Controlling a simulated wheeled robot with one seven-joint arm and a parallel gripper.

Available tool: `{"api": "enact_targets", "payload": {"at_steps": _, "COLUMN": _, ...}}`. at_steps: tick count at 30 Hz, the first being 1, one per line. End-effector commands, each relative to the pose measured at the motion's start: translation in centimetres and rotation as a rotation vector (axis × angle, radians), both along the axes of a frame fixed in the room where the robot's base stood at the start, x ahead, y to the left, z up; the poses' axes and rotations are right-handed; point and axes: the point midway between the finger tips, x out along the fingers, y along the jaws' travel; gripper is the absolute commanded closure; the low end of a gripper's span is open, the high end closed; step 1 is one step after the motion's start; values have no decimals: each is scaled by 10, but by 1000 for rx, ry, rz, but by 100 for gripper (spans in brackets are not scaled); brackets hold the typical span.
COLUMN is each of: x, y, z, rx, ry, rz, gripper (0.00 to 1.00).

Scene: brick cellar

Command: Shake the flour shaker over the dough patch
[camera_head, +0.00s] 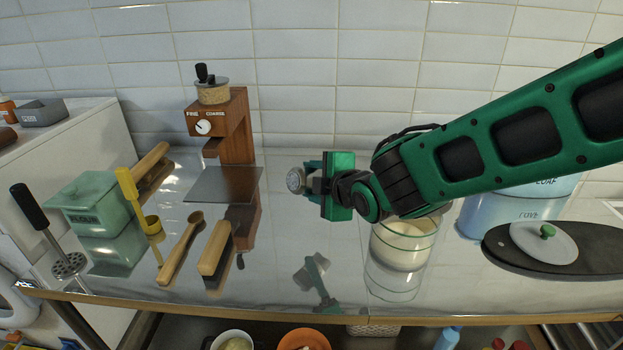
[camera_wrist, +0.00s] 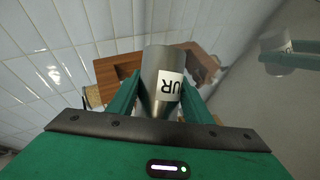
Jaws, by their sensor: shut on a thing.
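The flour shaker (camera_head: 295,180) is a small grey metal cylinder with a pale, perforated-looking end facing left. It lies on its side in the air above the shiny counter, and its reflection shows below. My gripper (camera_head: 314,181) is shut on it. In the wrist view the shaker (camera_wrist: 163,78) sits between both green fingers of my gripper (camera_wrist: 160,95), with a white label reading "UR" visible. I cannot make out a dough patch in either view. A glass jar (camera_head: 403,243) with pale cream contents stands below my arm, partly hidden by it.
A wooden grinder (camera_head: 235,125) stands at the back left. A green lidded box (camera_head: 92,203), a yellow scoop (camera_head: 128,190), a wooden spoon (camera_head: 180,250) and a brush (camera_head: 214,248) are at left. A blue container (camera_head: 500,215) and dark board (camera_head: 590,262) are at right. The middle front is clear.

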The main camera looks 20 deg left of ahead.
Motion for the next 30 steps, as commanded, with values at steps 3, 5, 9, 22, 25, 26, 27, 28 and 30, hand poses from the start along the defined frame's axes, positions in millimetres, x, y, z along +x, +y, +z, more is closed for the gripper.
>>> {"api": "enact_targets", "payload": {"at_steps": 3, "x": 1, "y": 0, "z": -5, "rx": -77, "ry": -121, "rz": 4, "gripper": 80}}
{"api": "enact_targets", "payload": {"at_steps": 5, "x": 2, "y": -1, "z": -7, "rx": -115, "ry": -183, "rz": 5, "gripper": 80}}
{"api": "enact_targets", "payload": {"at_steps": 9, "x": 6, "y": -2, "z": -12, "rx": -199, "ry": -321, "rz": 5, "gripper": 80}}
{"api": "enact_targets", "payload": {"at_steps": 22, "x": 15, "y": -8, "z": -23, "rx": -429, "ry": -694, "rz": 5, "gripper": 80}}
{"api": "enact_targets", "payload": {"at_steps": 25, "x": 17, "y": -8, "z": -24, "rx": -467, "ry": -757, "rz": 5, "gripper": 80}}
{"api": "enact_targets", "payload": {"at_steps": 26, "x": 17, "y": -8, "z": -24, "rx": -477, "ry": -775, "rz": 6, "gripper": 80}}
{"api": "enact_targets", "payload": {"at_steps": 27, "x": 18, "y": -9, "z": -25, "rx": -488, "ry": -792, "rz": 3, "gripper": 80}}
{"api": "enact_targets", "payload": {"at_steps": 28, "x": 19, "y": -10, "z": -25, "rx": -495, "ry": -803, "rz": 3, "gripper": 80}}
{"api": "enact_targets", "payload": {"at_steps": 30, "x": 20, "y": -10, "z": -25, "rx": -510, "ry": -828, "rz": 1, "gripper": 80}}
